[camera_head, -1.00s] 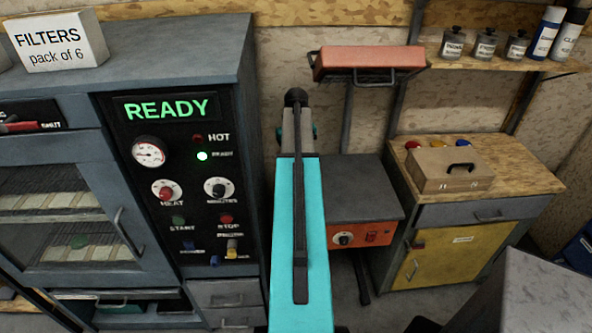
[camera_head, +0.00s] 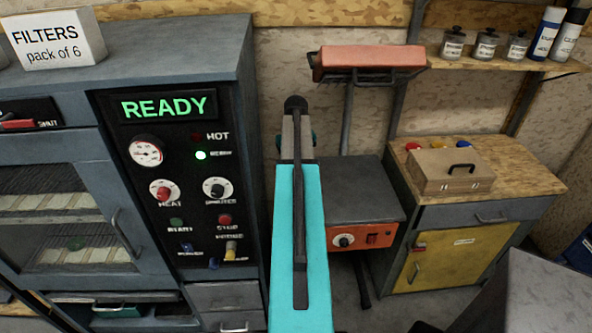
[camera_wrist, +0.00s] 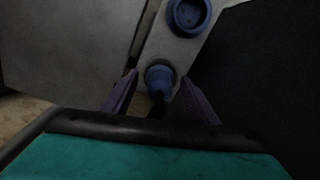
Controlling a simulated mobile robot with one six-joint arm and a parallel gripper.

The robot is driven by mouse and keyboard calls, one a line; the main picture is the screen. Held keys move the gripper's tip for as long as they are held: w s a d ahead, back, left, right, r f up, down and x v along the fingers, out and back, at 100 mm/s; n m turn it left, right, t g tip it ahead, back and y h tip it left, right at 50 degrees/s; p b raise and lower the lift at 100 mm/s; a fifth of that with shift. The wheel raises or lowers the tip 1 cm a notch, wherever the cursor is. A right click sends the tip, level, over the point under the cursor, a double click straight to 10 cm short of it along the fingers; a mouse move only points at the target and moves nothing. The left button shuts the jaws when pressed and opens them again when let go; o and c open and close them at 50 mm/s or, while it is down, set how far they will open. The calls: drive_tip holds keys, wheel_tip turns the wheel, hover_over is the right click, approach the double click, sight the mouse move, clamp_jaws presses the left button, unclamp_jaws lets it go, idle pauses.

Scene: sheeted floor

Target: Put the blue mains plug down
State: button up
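In the wrist view, the blue mains plug (camera_wrist: 160,79) sits at a grey panel (camera_wrist: 172,52), between the two purple fingers of my gripper (camera_wrist: 159,78). The fingers are spread, with a narrow gap visible on each side of the plug. A round blue socket (camera_wrist: 188,14) with a dark opening is on the same panel, just beyond the plug. The lower end of the plug is dark and partly hidden by my wrist. In the head view, my turquoise arm hides the gripper and the plug.
A grey oven cabinet (camera_head: 232,110) with a lit READY panel stands left. A grey-topped unit with an orange front (camera_head: 362,236) stands behind my arm. A wooden-topped cabinet (camera_head: 520,170) bearing a tan case (camera_head: 450,172) is at the right. The wrist view is dark.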

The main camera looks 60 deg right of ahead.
drive_tip(key=shift+r, duration=0.25)
wheel_tip(320, 180, up, 10)
drive_tip(key=b, duration=0.2)
drive_tip(key=shift+r+b, duration=0.2)
drive_tip(key=shift+b, duration=0.1)
drive_tip(key=shift+r, duration=0.7)
idle(0.4)
